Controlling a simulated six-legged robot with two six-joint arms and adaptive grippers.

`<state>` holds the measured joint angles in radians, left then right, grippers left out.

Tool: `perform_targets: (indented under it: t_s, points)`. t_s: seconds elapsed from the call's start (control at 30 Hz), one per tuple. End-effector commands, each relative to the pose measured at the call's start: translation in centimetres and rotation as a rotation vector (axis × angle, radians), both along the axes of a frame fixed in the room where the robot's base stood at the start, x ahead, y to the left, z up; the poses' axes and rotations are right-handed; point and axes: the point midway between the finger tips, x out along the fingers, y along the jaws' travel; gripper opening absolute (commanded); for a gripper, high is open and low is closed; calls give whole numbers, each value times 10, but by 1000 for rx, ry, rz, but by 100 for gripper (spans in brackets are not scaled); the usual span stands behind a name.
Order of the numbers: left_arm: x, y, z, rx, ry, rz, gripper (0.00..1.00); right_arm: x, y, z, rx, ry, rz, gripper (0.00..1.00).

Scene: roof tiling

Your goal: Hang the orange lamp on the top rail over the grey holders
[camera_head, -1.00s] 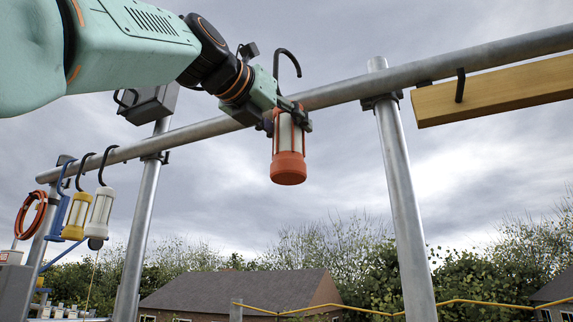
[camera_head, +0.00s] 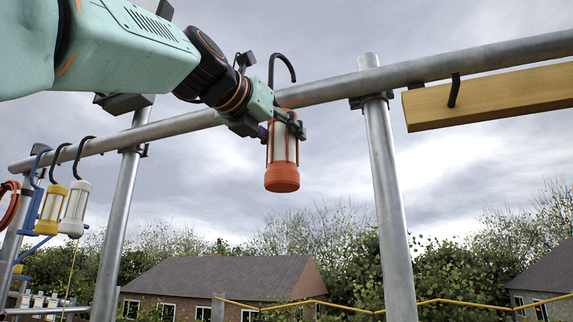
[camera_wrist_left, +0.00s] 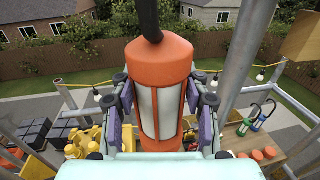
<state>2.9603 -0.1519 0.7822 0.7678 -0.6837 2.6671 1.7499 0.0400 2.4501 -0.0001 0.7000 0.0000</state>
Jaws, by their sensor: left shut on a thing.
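The orange lamp (camera_head: 283,160) hangs upright in my left gripper (camera_head: 285,122), with its black hook standing open above it. The left gripper is shut around the lamp's upper body. The hook's curve shows above the top rail (camera_head: 325,90) in the head view; I cannot tell whether it touches the rail. In the left wrist view the lamp (camera_wrist_left: 160,90) fills the middle between both fingers. A yellow lamp (camera_head: 52,208) and a white lamp (camera_head: 75,207) hang from the rail at the left. I cannot make out the grey holders for certain. My right gripper is not in view.
A wooden beam (camera_head: 495,95) hangs under the rail at the right. A metal post (camera_head: 385,190) stands right of the lamp, and another (camera_head: 122,215) stands to its left. A red coil (camera_head: 9,203) hangs at the far left. A yellow cable (camera_head: 450,301) runs low across the view.

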Motion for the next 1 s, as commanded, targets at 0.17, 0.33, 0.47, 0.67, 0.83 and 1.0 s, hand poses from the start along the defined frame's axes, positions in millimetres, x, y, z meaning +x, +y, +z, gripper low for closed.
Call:
perform_targets:
  t_s: [0.17, 0.33, 0.47, 0.67, 0.83, 1.0]
  points:
    - [8, -4, 5, -2, -4, -1, 0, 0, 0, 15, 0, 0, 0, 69]
    - [16, -6, 4, -1, -5, 1, 0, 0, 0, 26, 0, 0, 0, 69]
    - [24, -9, 2, -2, -4, 0, 0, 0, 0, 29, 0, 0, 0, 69]
    - [36, -12, 2, -1, -5, 1, 0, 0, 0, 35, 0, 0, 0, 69]
    - [37, -13, -10, -3, -5, 1, 0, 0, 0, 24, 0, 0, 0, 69]
    - [37, -13, -21, -1, -6, 1, 0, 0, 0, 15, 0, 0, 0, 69]
